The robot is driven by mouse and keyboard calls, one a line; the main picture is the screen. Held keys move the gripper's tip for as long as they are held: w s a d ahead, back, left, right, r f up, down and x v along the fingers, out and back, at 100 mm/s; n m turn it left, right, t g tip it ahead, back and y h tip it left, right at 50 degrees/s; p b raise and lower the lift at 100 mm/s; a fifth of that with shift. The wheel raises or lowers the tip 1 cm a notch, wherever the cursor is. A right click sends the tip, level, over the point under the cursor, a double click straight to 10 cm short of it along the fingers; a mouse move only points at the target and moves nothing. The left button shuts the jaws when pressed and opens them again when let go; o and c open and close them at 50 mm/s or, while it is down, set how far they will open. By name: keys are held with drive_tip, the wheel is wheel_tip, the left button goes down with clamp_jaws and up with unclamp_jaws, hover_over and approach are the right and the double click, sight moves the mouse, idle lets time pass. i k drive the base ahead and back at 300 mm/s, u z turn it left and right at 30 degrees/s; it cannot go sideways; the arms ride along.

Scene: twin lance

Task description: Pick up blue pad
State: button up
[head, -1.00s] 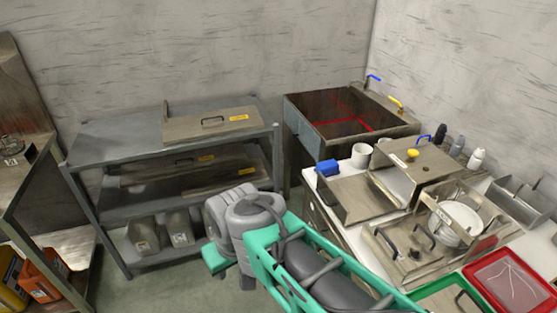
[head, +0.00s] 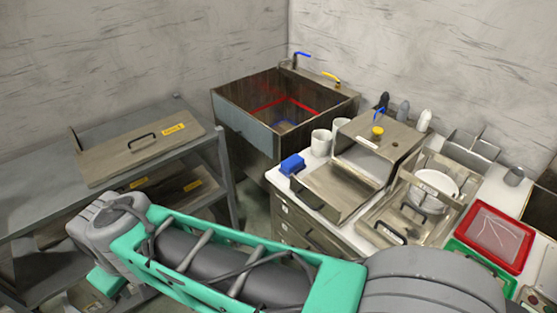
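The blue pad (head: 292,165) is a small bright blue block in the head view. My arm, green and grey, crosses the bottom of the view in front of the counter. My gripper's fingers cannot be made out, so whether it holds anything does not show.
A deep metal sink (head: 247,130) with blue and yellow taps stands behind the pad. Two white cups (head: 320,143) stand right of the pad. A grey shelf rack (head: 60,195) is at left. A red tray (head: 494,236) and a plate rack (head: 437,186) are at right.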

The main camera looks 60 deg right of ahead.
sight(295, 165)
drive_tip(key=z, duration=0.45)
drive_tip(key=i, duration=0.8)
drive_tip(key=z, duration=1.15)
drive_tip(key=i, duration=0.4)
drive_tip(key=z, duration=0.35)
